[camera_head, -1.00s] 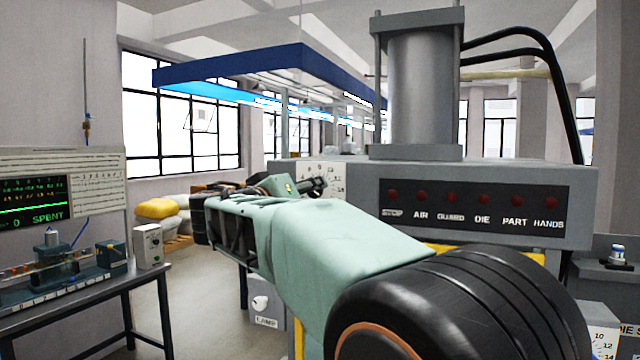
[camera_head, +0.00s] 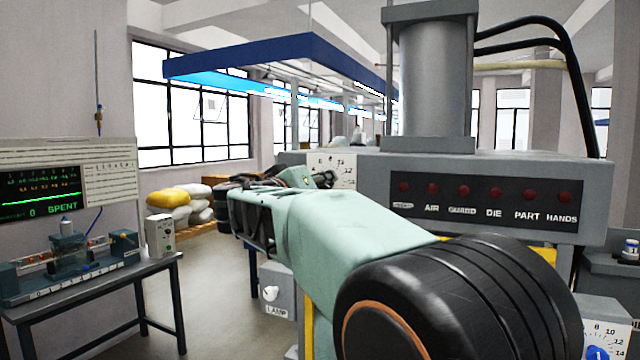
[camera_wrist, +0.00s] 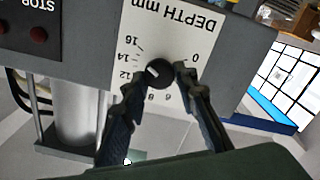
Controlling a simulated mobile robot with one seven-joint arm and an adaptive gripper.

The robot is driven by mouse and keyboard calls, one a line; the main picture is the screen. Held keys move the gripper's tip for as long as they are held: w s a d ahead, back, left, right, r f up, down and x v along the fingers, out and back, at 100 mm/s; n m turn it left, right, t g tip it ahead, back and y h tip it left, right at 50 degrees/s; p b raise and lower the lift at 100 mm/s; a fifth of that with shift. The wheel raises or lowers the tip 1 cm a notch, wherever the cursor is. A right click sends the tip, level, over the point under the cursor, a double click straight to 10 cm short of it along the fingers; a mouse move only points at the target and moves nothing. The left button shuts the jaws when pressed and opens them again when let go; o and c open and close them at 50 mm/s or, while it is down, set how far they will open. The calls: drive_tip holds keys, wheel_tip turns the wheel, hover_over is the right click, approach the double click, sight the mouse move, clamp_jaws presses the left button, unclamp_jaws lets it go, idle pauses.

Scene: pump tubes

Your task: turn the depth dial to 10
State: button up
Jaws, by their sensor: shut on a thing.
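The depth dial (camera_wrist: 160,73) is a dark round knob with a short pale mark, on a white "DEPTH mm" scale plate (camera_wrist: 172,25) that appears upside down in the wrist view. The mark is on the knob's left half, on the side of the 12 and 14; its exact reading is unclear. The 10 is hidden behind the left finger. My gripper (camera_wrist: 157,77) has its two dark fingers on either side of the knob, shut on it. In the head view the plate (camera_head: 345,168) is on the press front, and my gripper (camera_head: 322,180) partly covers it.
A panel of red lamps (camera_head: 480,203) is right of the dial on the press, under a large cylinder (camera_head: 432,75). Another dial with a blue knob (camera_head: 597,353) is at the lower right. A bench (camera_head: 90,285) with instruments stands at left, with open floor between.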

drive_tip(key=shift+a+f+n, duration=0.1)
drive_tip(key=shift+f+n, duration=0.05)
drive_tip(key=shift+n, duration=4.3)
drive_tip(key=shift+f+n, duration=0.1)
drive_tip(key=shift+n, duration=4.35)
drive_tip(key=o, duration=1.1)
drive_tip(key=shift+o, duration=0.2)
drive_tip(key=shift+s, duration=0.1)
drive_tip(key=v, duration=1.1)
drive_tip(key=shift+s+a, duration=0.15)
drive_tip(key=shift+s, duration=0.25)
